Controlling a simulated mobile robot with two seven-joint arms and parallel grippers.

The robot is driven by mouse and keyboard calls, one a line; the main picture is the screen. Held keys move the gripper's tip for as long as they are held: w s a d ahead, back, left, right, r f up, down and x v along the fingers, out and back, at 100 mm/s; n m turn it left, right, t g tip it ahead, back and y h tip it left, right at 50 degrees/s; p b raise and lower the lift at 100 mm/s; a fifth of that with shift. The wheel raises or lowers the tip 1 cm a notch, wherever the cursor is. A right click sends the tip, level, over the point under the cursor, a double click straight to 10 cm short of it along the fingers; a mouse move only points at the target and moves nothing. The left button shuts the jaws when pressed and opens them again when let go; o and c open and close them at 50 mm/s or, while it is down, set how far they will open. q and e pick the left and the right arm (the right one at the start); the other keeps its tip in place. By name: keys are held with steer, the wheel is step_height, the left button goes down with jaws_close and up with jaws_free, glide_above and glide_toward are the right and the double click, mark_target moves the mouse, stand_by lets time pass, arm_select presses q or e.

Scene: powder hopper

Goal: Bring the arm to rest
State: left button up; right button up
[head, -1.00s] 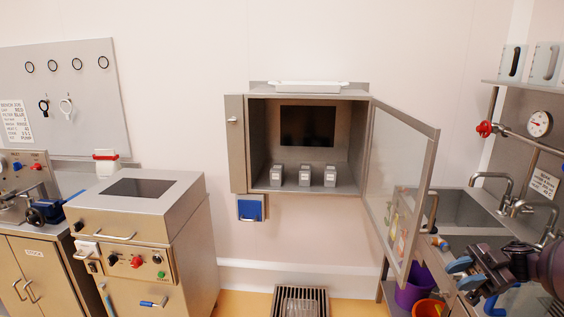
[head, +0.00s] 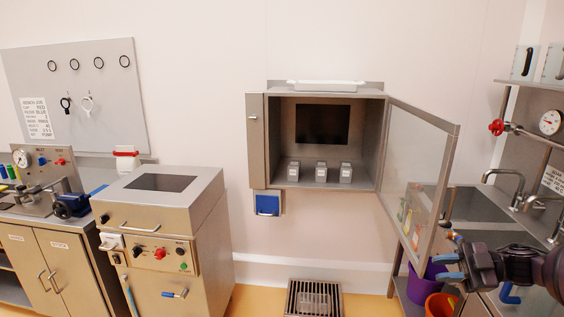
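My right arm (head: 510,265) comes in from the right edge, dark and roughly level, over the sink counter. Its gripper (head: 438,268) has blue fingers pointing left, with a gap between them, and looks open and empty. It is in front of the lower part of the open glass door (head: 418,165) and above the purple bucket; I cannot tell whether it touches anything. My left gripper is not in view.
The open wall cabinet (head: 256,140) holds several small grey containers (head: 321,171). A purple bucket (head: 424,285) and an orange bucket (head: 440,306) stand below the gripper. A steel hopper machine (head: 160,230) stands left. Floor shows around the drain grate (head: 313,298).

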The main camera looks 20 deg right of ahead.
steer(key=w+a+f+m+t+h+b, duration=0.1)
steer(key=a+f+m+t+h, duration=0.3)
steer(key=f, duration=0.4)
steer(key=w+a+f+m+t+h, duration=0.1)
steer(key=a+f+m+t+h, duration=0.15)
steer(key=a+f+h, duration=0.5)
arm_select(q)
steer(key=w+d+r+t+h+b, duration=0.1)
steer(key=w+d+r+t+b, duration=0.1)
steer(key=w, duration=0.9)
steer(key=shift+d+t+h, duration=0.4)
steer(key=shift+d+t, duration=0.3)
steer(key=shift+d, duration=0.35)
arm_select(e)
steer(key=s+a+f+m+g+h, duration=0.2)
steer(key=s+a+f+m+h, duration=0.1)
steer(key=s+a+f+m, duration=0.8)
steer(key=s+f, duration=0.2)
steer(key=s, duration=0.1)
steer(key=shift+a+f+g, duration=0.2)
steer(key=shift+f+g, duration=0.15)
steer(key=shift+f, duration=0.05)
arm_select(q)
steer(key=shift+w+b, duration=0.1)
steer(key=shift+b, duration=0.25)
